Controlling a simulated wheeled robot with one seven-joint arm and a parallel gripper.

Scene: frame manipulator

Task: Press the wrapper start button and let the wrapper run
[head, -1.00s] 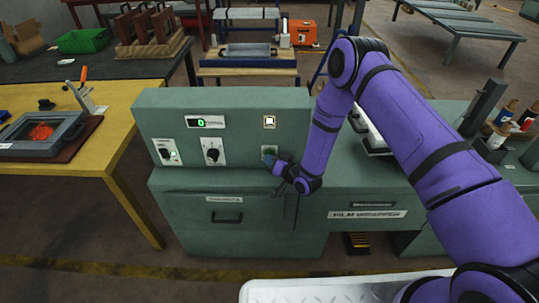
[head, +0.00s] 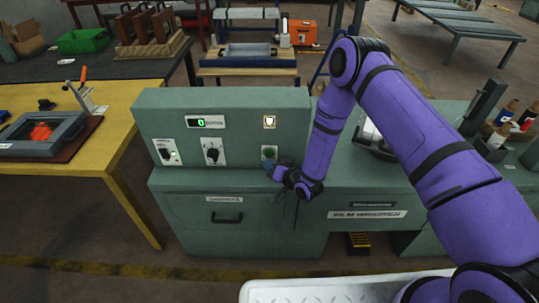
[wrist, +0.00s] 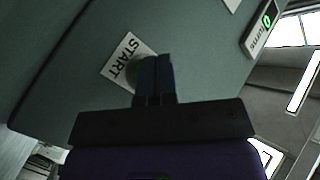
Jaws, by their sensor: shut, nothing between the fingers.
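The green start button (head: 270,153) sits on the lower right of the sloped front panel (head: 240,132) of the green film wrapper. In the wrist view the button (wrist: 133,70) shows beside a white START label (wrist: 120,61), partly hidden by my fingers. My gripper (head: 270,166) is shut and empty, its tips just below the button in the head view. My gripper (wrist: 155,62) overlaps the button's edge in the wrist view; I cannot tell whether it touches. A green 0 shows on the turns display (head: 205,122).
Two knobs, a left one (head: 167,152) and a middle one (head: 212,152), are on the same panel. The wrapper's deck (head: 450,182) extends right, with a partly hidden pale item (head: 373,136) behind my arm. A yellow table (head: 110,145) stands left.

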